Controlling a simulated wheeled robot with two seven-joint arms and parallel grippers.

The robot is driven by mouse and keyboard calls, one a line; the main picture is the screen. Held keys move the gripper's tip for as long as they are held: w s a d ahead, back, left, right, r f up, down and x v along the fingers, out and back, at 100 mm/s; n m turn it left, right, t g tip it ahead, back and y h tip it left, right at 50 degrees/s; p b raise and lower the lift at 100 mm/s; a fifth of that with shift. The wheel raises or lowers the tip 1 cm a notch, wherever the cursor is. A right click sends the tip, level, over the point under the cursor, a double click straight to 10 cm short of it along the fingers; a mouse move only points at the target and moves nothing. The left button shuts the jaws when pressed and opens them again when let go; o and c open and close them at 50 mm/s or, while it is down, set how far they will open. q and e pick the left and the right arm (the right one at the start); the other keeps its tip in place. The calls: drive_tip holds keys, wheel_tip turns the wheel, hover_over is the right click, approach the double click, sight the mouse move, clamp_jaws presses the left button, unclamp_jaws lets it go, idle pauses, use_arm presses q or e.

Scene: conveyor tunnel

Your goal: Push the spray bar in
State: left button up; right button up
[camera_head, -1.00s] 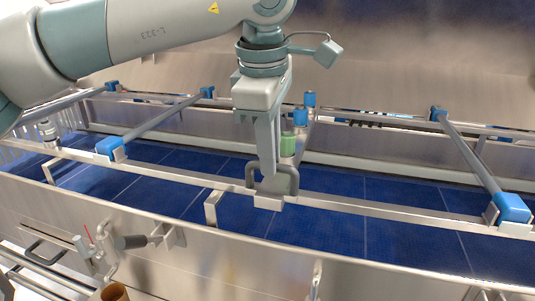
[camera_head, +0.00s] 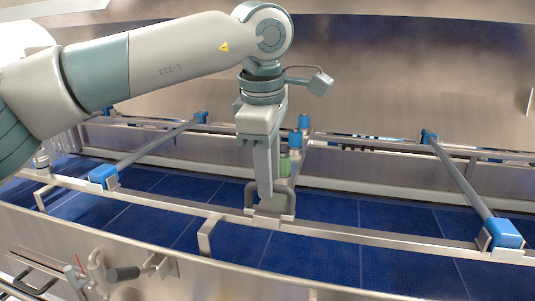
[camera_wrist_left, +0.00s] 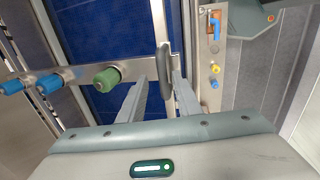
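The spray bar runs from the front rail back across the blue belt. It has a dark grey U-shaped handle (camera_head: 291,200) at its front end and a green fitting (camera_head: 285,165) and blue fittings (camera_head: 304,122) behind. My left gripper (camera_head: 265,194) points down at the handle, its fingers partly overlapping it in the head view. In the left wrist view, the handle (camera_wrist_left: 165,68) lies between the two spread fingers (camera_wrist_left: 160,82), close to the right one, with a gap on the left. The green fitting (camera_wrist_left: 107,77) also shows there. My right gripper is out of view.
The front rail (camera_head: 370,238) runs along the near side of the blue belt (camera_head: 320,218). Other bars with blue end blocks (camera_head: 103,177) (camera_head: 506,233) cross it at left and right. A lever with a dark grip (camera_head: 122,273) is on the lower front panel.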

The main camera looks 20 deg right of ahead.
use_arm(q)
drive_tip(key=shift+s+r, duration=0.1)
drive_tip(key=shift+r, duration=0.3)
wheel_tip(320, 180, up, 16)
drive_tip(key=s+a+b, duration=0.1)
drive_tip(key=s+b, duration=0.1)
drive_tip(key=b, duration=0.1)
drive_tip(key=shift+s+a+r, duration=0.15)
drive_tip(key=shift+s+a, duration=0.15)
drive_tip(key=shift+a, duration=0.1)
idle(0.5)
